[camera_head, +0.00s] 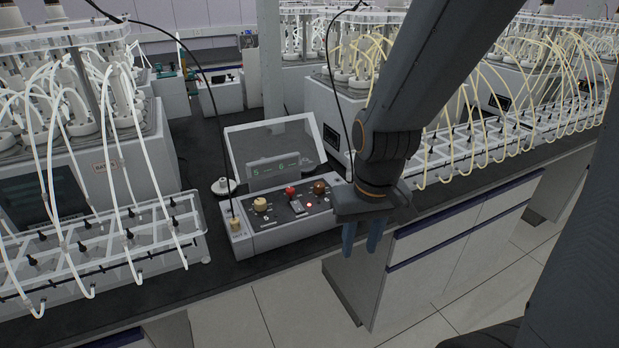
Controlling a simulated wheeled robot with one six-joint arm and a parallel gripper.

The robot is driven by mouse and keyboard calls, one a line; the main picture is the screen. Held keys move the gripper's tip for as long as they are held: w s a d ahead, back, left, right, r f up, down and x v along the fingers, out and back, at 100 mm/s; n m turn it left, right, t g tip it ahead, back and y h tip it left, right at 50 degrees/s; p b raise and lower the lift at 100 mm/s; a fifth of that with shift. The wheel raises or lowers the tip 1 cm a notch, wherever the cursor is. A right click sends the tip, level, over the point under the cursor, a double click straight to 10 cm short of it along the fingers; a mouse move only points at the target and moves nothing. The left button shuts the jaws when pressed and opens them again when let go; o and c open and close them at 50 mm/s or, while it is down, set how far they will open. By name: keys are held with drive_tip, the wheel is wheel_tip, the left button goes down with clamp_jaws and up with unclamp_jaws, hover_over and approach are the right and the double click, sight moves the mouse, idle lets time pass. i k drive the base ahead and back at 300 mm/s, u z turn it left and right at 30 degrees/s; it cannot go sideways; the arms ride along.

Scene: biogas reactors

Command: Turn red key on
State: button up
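A grey control box (270,239) stands on the dark bench top with a raised, tilted clear lid behind its panel. A small red knob (290,192), which looks like the red key, sits near the middle of the panel; its exact turn angle is too small to tell. My gripper (361,240) hangs to the right of the box, past the bench's front edge, with its bluish fingers pointing down. The fingers look parted with nothing between them. My gripper is apart from the red key.
A cream knob (260,204), a brown knob (319,187) and a lit red lamp (308,205) share the panel. Racks with tubes stand left (100,250) and right (500,140). A black cable arches above the box. Floor in front is clear.

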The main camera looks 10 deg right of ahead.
sight(289, 191)
drive_tip(key=u, duration=0.05)
drive_tip(key=i, duration=0.8)
drive_tip(key=u, duration=0.45)
drive_tip(key=k, duration=0.5)
drive_tip(key=u, duration=2.3)
drive_tip(key=k, duration=0.9)
drive_tip(key=z, duration=1.15)
drive_tip(key=i, duration=0.5)
drive_tip(key=z, duration=0.05)
